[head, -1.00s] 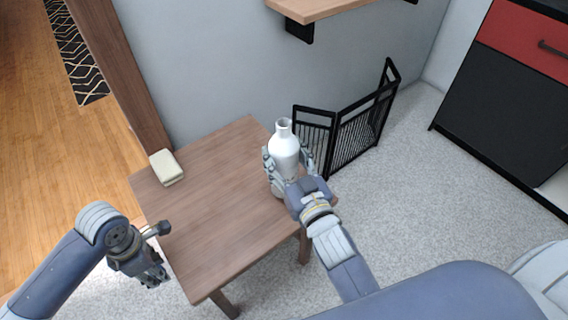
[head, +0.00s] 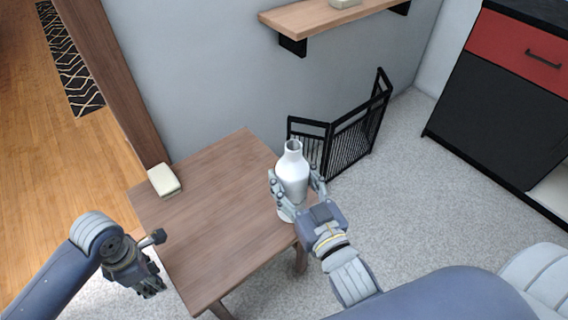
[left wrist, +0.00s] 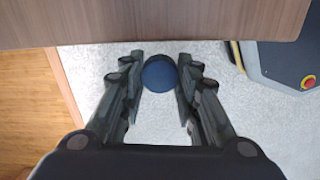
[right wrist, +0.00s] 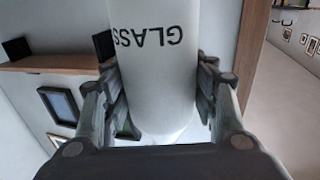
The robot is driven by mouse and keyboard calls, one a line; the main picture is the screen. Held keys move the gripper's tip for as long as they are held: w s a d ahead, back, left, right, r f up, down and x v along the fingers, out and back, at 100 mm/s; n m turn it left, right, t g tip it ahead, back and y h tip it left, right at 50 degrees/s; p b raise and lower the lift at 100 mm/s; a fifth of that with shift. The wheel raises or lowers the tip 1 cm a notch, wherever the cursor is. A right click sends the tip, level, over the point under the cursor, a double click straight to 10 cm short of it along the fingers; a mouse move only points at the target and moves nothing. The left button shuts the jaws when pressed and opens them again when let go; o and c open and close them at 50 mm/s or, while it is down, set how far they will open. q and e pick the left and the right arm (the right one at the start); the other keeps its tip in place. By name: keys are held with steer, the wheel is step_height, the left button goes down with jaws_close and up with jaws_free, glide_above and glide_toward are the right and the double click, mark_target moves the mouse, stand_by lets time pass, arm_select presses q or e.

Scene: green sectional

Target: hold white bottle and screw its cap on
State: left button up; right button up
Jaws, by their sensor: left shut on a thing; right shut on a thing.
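The white bottle (head: 292,172) is upright with an open, uncapped neck, at the right side of the small wooden table (head: 215,225). My right gripper (head: 296,190) is shut around its body. In the right wrist view the bottle (right wrist: 160,85) fills the space between the fingers and shows the upside-down word "GLASS". I cannot tell whether its base touches the table. My left gripper (head: 148,284) is low at the table's left front side, apart from the bottle. In the left wrist view a round dark blue cap (left wrist: 159,74) is held between its fingertips.
A cream block (head: 163,180) lies at the table's far left corner. A black folding gate (head: 350,132) stands on the floor behind the bottle. A wooden wall shelf (head: 325,20) is above. The middle of the tabletop is clear.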

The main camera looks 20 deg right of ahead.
arm_select(q)
steer(key=shift+r+p, duration=0.4)
steer(key=shift+r, duration=0.05)
arm_select(e)
steer(key=s+d+r, duration=0.1)
steer(key=s, duration=0.8)
steer(key=shift+s, duration=0.25)
steer(key=shift+d, duration=0.1)
steer(key=o, duration=0.6)
steer(key=c, duration=0.7)
